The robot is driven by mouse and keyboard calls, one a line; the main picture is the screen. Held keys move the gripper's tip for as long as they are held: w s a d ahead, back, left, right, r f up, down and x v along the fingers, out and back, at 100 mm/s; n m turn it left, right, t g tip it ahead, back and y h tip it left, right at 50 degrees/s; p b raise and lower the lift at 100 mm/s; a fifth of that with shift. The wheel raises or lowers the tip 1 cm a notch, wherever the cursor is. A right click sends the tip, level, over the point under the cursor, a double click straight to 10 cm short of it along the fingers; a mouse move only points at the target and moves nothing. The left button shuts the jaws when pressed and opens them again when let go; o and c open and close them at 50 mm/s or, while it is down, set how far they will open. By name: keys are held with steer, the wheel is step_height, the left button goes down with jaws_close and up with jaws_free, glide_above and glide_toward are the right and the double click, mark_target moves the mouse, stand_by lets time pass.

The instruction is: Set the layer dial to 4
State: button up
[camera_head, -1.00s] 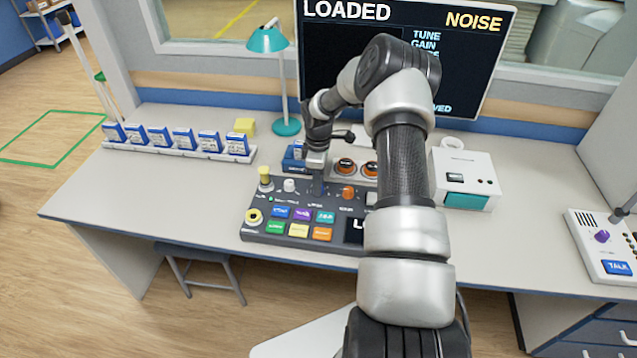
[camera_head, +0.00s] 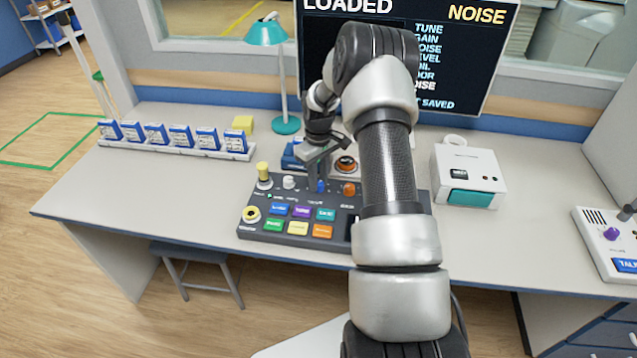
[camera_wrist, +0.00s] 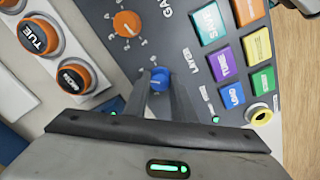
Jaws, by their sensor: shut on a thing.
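The layer dial is a small blue knob (camera_wrist: 159,80) on the grey control console (camera_head: 275,241), beside the printed word LAYER in the wrist view. It also shows as a bit of blue in the head view (camera_head: 320,186). My gripper (camera_wrist: 158,74) points down at the console with one finger on each side of the blue knob, shut on it. In the head view my gripper (camera_head: 319,180) stands over the console's back row of controls. The dial's pointer and numbers are too small or covered to read.
An orange gain knob (camera_wrist: 127,24) sits close to the blue knob. Coloured buttons (camera_head: 298,228), a white knob (camera_head: 289,182) and a yellow-topped control (camera_head: 263,172) are also on the console. Behind are orange round buttons (camera_head: 346,164), a lamp (camera_head: 267,32) and a screen (camera_head: 470,60).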

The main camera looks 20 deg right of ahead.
mark_target(319, 183)
steer(key=shift+m+b, duration=0.35)
steer(key=shift+m, duration=0.85)
steer(key=o, duration=1.1)
steer(key=shift+c, duration=0.2)
steer(key=shift+r, duration=0.1)
step_height(319, 183, up, 17)
steer(key=p, duration=0.1)
steer(key=shift+r, duration=0.15)
